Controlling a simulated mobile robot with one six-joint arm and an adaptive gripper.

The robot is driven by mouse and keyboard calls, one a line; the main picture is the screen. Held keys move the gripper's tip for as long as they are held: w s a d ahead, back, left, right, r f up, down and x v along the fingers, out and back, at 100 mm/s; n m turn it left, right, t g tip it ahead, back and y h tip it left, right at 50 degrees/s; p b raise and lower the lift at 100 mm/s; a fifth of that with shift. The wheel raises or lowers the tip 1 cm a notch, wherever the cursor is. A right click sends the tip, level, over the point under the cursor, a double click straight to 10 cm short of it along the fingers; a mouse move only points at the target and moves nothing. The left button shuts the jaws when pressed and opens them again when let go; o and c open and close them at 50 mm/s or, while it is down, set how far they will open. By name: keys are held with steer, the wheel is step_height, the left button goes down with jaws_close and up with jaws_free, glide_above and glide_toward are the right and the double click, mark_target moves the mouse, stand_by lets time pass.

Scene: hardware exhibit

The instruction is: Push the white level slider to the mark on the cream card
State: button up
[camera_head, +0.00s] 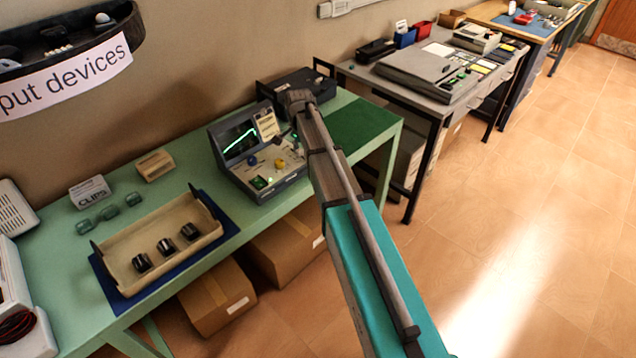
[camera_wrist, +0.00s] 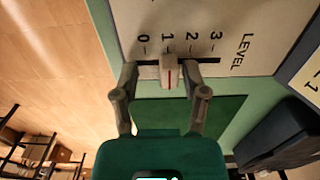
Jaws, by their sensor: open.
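The white level slider (camera_wrist: 169,74) with a red line stands in a dark slot in the wrist view. Its red line is about level with the 1 on the scale 0 to 3, marked LEVEL. My gripper (camera_wrist: 160,69) is open, one finger on each side of the slider. A gap shows on the left; the right finger is closer, and contact is unclear. The cream card (camera_head: 268,123) stands at the back of the grey console (camera_head: 262,185) in the head view. A card at the wrist view's right edge shows part of a 1. In the head view my arm hides the slider.
The console has a lit green screen (camera_head: 239,139) and coloured knobs. A cream tray (camera_head: 128,261) with several black knobs lies to the left on the green table (camera_head: 60,285). A dark box (camera_head: 318,83) stands behind my wrist. A green mat (camera_head: 362,125) lies to the right.

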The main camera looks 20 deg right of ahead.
mark_target(302, 157)
steer(key=shift+r+p, duration=6.95)
steer(key=shift+r, duration=0.05)
steer(key=s+f+n+b, duration=0.3)
steer(key=s+n, duration=0.3)
steer(key=s, duration=0.7)
steer(key=s+f+n+b, duration=0.3)
steer(key=s+n, duration=0.3)
steer(key=s, duration=0.8)
steer(key=shift+f+b, duration=0.3)
steer(key=shift+f, duration=0.05)
steer(key=shift+s, duration=0.1)
